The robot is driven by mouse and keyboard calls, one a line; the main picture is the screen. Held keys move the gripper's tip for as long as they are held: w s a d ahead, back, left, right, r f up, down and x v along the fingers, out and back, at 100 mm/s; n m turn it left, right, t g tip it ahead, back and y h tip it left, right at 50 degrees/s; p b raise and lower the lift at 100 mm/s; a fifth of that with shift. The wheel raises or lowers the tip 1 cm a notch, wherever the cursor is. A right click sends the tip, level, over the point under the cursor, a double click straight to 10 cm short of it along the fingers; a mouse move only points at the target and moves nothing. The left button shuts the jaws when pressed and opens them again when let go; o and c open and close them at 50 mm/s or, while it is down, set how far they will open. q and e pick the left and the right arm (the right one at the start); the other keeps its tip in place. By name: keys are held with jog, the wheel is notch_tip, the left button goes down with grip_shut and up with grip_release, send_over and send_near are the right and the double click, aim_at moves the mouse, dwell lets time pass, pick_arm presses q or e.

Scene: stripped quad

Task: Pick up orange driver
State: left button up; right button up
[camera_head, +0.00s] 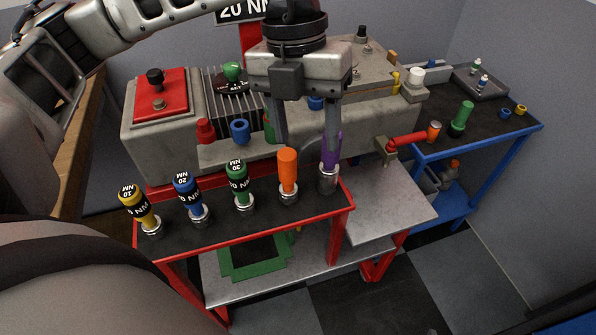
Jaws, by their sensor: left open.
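The orange driver (288,172) stands upright in a metal socket holder on the red-edged rack (270,225), between the green driver and the purple driver. My left gripper (305,148) is open and points down from above, with its fingers on either side of the orange driver's place in the picture. The right finger overlaps the purple driver (331,152) and hides part of it. The orange handle shows between the fingers; I cannot tell whether they are level with it in depth. My right gripper does not show.
On the same rack stand yellow (138,208), blue (188,194) and green (238,182) drivers in a row. A grey machine (160,140) with a red plate stands behind. A blue-framed table (490,125) at the right holds small parts. The grey plate (385,205) beside the rack is bare.

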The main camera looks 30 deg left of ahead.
pick_arm(q)
jog(key=n+t+y, duration=0.1)
jog(key=y, duration=0.1)
send_over(287, 170)
jog(key=f, duration=0.8)
jog(key=shift+w+a+f, duration=0.15)
jog(key=shift+w+f, duration=0.05)
jog(key=shift+f, duration=0.1)
jog(key=shift+w+a+f+p, duration=0.15)
jog(key=shift+f+p, duration=0.1)
jog(key=shift+f, duration=0.7)
jog(key=shift+w+a+f+p, duration=0.1)
jog(key=shift+w+f+p, duration=0.15)
jog(key=shift+f, duration=0.7)
jog(key=shift+w+a+f+p, duration=0.1)
jog(key=shift+f+p, duration=0.2)
jog(key=shift+f, duration=0.65)
jog(key=c, duration=1.2)
